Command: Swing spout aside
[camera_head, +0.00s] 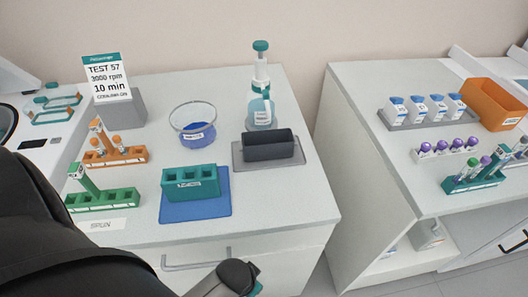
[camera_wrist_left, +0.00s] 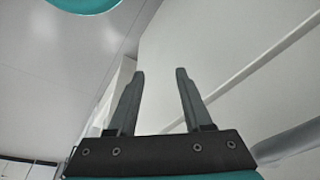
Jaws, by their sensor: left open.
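A bottle-top dispenser stands upright at the back right of the near white bench. It has a clear bottle (camera_head: 260,116), a white pump column (camera_head: 261,70) and a teal cap (camera_head: 260,46). A small teal part at the bottle's neck looks like the spout (camera_head: 267,96), but its direction is hard to tell. My left gripper (camera_wrist_left: 160,72) is open and empty in the left wrist view, with a pale surface behind it. In the head view my dark left arm is at the lower left, well apart from the dispenser. My right gripper is not in view.
A dark block (camera_head: 268,145) on a grey mat stands in front of the dispenser. A glass bowl (camera_head: 193,124), a teal rack (camera_head: 190,183) on a blue mat, an orange rack (camera_head: 116,155) and a green rack (camera_head: 103,199) are nearby. A gap separates the right bench (camera_head: 375,92).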

